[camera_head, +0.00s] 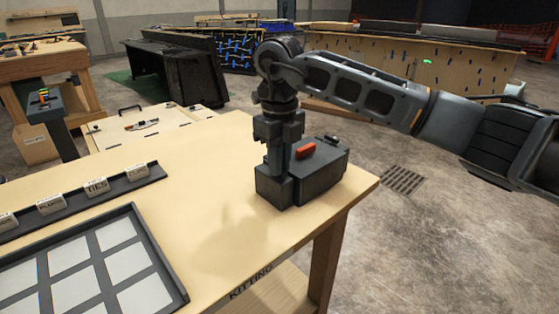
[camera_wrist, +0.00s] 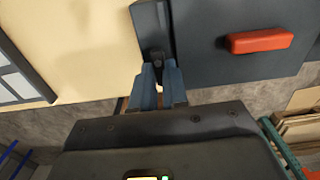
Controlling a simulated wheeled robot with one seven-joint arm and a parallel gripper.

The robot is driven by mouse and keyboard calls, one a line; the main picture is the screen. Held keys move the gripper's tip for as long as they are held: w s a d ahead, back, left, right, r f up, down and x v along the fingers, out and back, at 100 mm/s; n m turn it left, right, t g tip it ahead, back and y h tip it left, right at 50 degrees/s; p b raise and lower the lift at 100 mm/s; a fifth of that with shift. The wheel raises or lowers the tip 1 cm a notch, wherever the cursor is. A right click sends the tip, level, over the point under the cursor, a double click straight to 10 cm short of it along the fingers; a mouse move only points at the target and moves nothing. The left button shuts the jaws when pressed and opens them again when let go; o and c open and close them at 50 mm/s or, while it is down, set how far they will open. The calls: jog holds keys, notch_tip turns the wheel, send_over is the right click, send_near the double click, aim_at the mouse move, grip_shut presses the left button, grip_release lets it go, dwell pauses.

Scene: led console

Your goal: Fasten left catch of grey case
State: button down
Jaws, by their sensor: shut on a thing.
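The grey case (camera_head: 326,178) stands on the wooden table near its right corner, with a red bar (camera_head: 306,151) on its top. In the wrist view the dark case (camera_wrist: 220,75) fills the upper right, and the red bar shows there too (camera_wrist: 260,41). My gripper (camera_head: 279,168) reaches down from above at the case's left part. In the wrist view its blue-grey fingers (camera_wrist: 158,77) close around a small black catch (camera_wrist: 154,54) at the case's edge. In the head view the catch is hidden behind the gripper. I cannot tell whether it is fastened.
A dark-framed tray with pale compartments (camera_head: 188,299) lies at the front left of the table. A labelled dark strip (camera_head: 75,208) lies behind it. The table between the tray and case is clear. The table edge is close to the case's right.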

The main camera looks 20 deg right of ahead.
jog(key=n, duration=0.1)
jog(key=n+b, duration=0.1)
jog(key=n, duration=0.2)
jog(key=shift+w+d+n+b, duration=0.15)
jog(key=shift+d+n+b, duration=0.15)
jog(key=shift+b, duration=0.1)
jog(key=n, duration=0.2)
jog(key=n+b, duration=0.1)
jog(key=n, duration=0.1)
jog(key=shift+w+n, duration=0.2)
jog(key=shift+n, duration=0.1)
jog(key=n, duration=0.4)
jog(key=shift+w+d+b, duration=0.1)
jog(key=shift+w+b, duration=0.1)
jog(key=shift+b, duration=0.1)
jog(key=shift+w+n, duration=0.2)
jog(key=shift+n, duration=2)
jog(key=c, duration=1.1)
grip_release()
jog(key=shift+c, duration=0.2)
